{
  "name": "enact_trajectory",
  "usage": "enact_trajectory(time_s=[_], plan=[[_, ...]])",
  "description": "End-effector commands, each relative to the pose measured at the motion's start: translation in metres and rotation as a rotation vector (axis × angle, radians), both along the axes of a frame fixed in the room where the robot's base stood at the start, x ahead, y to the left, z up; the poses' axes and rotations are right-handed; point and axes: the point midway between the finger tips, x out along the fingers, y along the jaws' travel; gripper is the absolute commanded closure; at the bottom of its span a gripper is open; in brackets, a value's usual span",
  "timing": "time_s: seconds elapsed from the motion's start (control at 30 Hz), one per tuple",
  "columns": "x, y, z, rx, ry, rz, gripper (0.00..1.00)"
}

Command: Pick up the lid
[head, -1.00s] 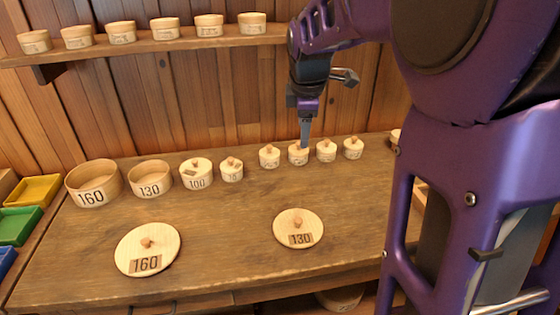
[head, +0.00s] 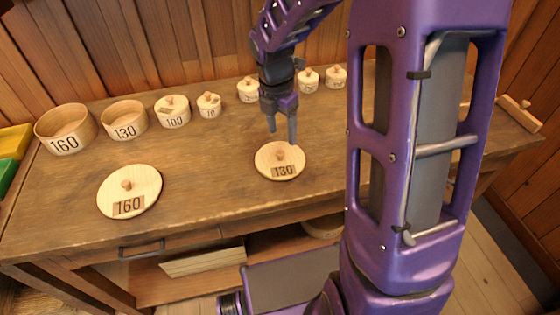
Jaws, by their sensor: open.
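Two round wooden lids with small knobs lie flat on the table. The lid marked 130 (head: 268,165) is at the middle front, and the lid marked 160 (head: 140,189) is to its left. My gripper (head: 282,139) points down just above and behind the knob of the 130 lid, with its fingers apart and nothing between them. Whether a fingertip touches the knob cannot be told. The open 160 box (head: 64,135) and the open 130 box (head: 125,123) stand at the back left.
Lidded boxes stand in a row at the back, among them the 100 box (head: 172,113) and a smaller box (head: 209,106). My arm hides part of the row and the table's right side. The wooden table (head: 215,165) is clear between the two lids.

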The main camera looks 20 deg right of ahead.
Motion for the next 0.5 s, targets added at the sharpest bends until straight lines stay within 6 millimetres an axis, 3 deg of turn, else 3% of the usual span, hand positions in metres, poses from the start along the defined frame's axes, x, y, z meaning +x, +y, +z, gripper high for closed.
enact_trajectory(time_s=[0.27,0.5], plan=[[0.001,0.000,-0.022,0.001,0.001,0.001,0.36],[0.003,0.006,-0.058,0.000,0.002,0.001,0.36]])
